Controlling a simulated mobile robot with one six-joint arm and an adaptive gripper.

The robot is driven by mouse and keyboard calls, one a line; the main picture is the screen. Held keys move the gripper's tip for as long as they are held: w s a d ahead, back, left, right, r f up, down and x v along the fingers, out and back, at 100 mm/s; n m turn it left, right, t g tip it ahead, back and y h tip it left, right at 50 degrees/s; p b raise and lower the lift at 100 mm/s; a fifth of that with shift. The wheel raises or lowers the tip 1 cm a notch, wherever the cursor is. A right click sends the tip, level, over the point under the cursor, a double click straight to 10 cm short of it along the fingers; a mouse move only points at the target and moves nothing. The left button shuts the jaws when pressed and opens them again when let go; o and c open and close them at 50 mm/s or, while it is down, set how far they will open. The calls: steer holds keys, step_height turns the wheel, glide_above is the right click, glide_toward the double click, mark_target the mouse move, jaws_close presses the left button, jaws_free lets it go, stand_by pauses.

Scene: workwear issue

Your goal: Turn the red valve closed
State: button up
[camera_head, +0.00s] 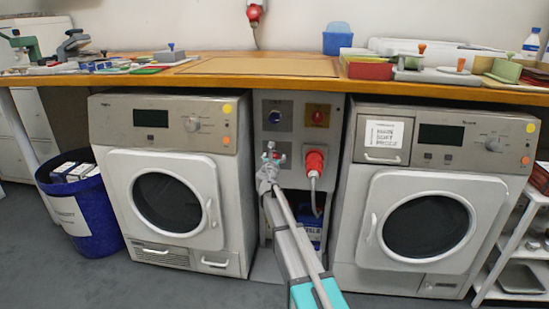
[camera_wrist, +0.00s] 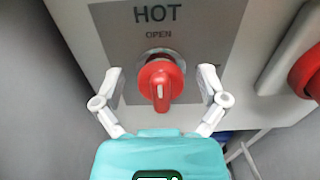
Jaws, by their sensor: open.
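The red valve (camera_wrist: 160,82) is a round red knob with a raised grip bar, on a grey plate marked HOT, with OPEN above it. Its bar stands upright in the wrist view, with a pale mark on it. Another label to its right is mostly hidden by a finger. My gripper (camera_wrist: 160,92) is open, with one white finger on each side of the knob; I see gaps between fingers and knob. In the head view my gripper (camera_head: 272,158) is at the lower left plate of the panel between two machines, mostly covering the valve.
A red plug (camera_head: 314,161) with a cable sits close to the right of my gripper. A blue knob (camera_head: 274,117) and another red knob (camera_head: 318,117) are above. Machines (camera_head: 215,165) (camera_head: 360,195) flank the panel, under a wooden worktop (camera_head: 225,82). A blue bin (camera_head: 85,215) stands left.

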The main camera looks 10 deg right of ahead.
steer(key=shift+c, duration=0.2)
steer(key=c, duration=1.1)
steer(key=shift+m, duration=0.3)
steer(key=m, duration=0.4)
steer(key=shift+d, duration=0.25)
steer(key=m, duration=0.4)
steer(key=shift+s+d+f+m, duration=0.1)
steer(key=shift+d+f+m, duration=0.1)
steer(key=shift+m, duration=0.2)
steer(key=m, duration=0.5)
steer(key=m+b, duration=0.1)
steer(key=m, duration=0.2)
steer(key=shift+d+f+m, duration=0.15)
steer(key=shift+f+m, duration=0.15)
steer(key=shift+f, duration=0.05)
